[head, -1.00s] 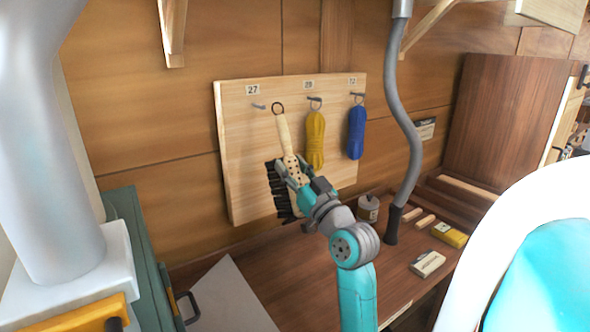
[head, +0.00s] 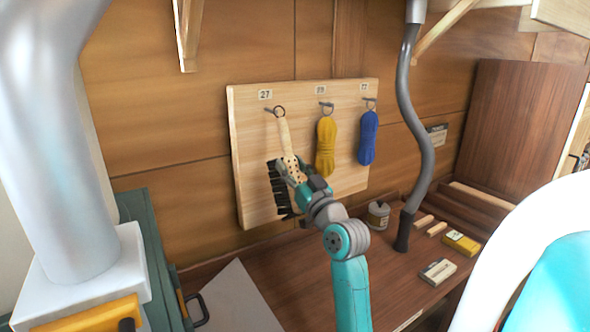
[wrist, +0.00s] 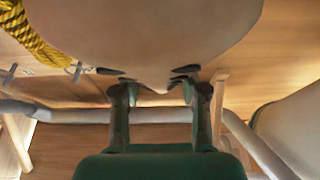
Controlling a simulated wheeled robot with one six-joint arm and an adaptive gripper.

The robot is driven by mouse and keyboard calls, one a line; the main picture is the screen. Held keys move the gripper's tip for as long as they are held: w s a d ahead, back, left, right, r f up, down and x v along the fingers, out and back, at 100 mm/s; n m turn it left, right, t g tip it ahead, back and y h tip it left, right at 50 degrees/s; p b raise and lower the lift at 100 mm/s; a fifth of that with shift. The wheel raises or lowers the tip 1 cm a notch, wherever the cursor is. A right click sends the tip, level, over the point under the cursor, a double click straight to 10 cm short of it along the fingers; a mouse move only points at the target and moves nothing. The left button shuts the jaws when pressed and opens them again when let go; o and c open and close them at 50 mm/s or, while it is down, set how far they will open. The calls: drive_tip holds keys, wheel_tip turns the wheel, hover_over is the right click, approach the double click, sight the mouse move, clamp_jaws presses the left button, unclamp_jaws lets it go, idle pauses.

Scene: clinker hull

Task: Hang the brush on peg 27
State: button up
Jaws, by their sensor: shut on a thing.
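The brush (head: 284,135) has a pale handle, a dark ring (head: 279,111) at its top end and black bristles on its left side. It stands nearly upright, ring up, in front of the pegboard (head: 250,190). My gripper (head: 292,172) is shut on the brush's lower body. Peg 27 (head: 269,109) sticks out under the label "27" (head: 265,94). The ring overlaps the peg's right end in the head view; I cannot tell whether it is around the peg or in front of it. In the wrist view a large pale surface, likely the brush (wrist: 150,35), fills the top between my fingers.
A yellow rope hank (head: 325,147) hangs on the middle peg, close right of the brush. A blue hank (head: 367,138) hangs on the right peg. A grey hose (head: 420,130), a jar (head: 378,215) and small boxes (head: 461,243) are on the right over the bench.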

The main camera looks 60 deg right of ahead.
drive_tip(key=shift+w+d, duration=0.45)
drive_tip(key=shift+w, duration=0.35)
drive_tip(key=shift+w+d+f, duration=0.3)
drive_tip(key=shift+w+f, duration=0.1)
drive_tip(key=shift+w, duration=0.1)
drive_tip(key=o, duration=1.3)
drive_tip(key=v, duration=1.2)
drive_tip(key=shift+d, duration=0.1)
